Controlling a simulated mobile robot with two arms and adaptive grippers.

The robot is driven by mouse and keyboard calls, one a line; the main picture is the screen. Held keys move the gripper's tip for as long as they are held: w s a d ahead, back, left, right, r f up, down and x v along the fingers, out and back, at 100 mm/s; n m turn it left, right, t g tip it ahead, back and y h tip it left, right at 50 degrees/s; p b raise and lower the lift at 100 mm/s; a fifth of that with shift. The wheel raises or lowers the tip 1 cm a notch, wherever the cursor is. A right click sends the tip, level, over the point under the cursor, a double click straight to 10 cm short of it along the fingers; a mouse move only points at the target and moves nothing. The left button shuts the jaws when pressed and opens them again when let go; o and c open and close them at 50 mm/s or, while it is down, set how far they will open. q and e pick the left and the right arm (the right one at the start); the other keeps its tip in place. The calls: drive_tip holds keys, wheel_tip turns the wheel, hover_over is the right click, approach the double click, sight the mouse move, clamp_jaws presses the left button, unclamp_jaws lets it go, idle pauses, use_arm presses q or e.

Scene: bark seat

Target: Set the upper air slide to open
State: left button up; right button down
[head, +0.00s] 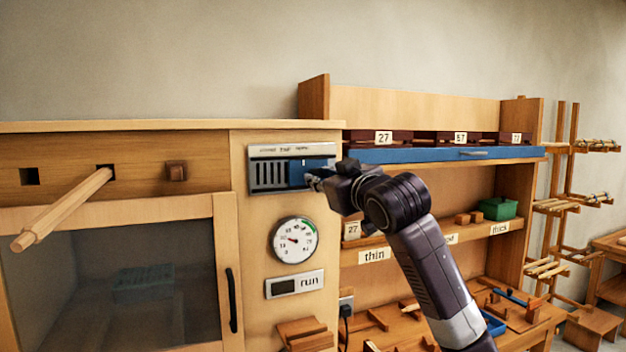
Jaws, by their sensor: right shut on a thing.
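The upper air slide is a grey metal vent plate (268,152) on the upper front of the wooden cabinet. Dark upright slots (269,177) show in its left part, and a blue sliding piece (296,174) shows at its right. Small lettering runs along its top edge, too small to read surely. My right gripper (313,181) is at the right end of the blue piece, shut on the slide's handle, which its fingers mostly hide. My left gripper is not in view.
To the left are a wooden peg (62,209) sticking out and a glazed door with a black handle (231,300). A shelf with a blue drawer front (430,154) stands right, behind my arm.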

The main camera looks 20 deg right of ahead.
drive_tip(key=shift+d, duration=0.15)
drive_tip(key=c, duration=1.7)
unclamp_jaws()
drive_tip(key=shift+s+d, duration=0.1)
drive_tip(key=shift+d, duration=0.05)
drive_tip(key=shift+s, duration=0.1)
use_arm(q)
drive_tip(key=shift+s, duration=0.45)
use_arm(e)
drive_tip(key=s, duration=1.1)
drive_tip(key=shift+s, duration=0.4)
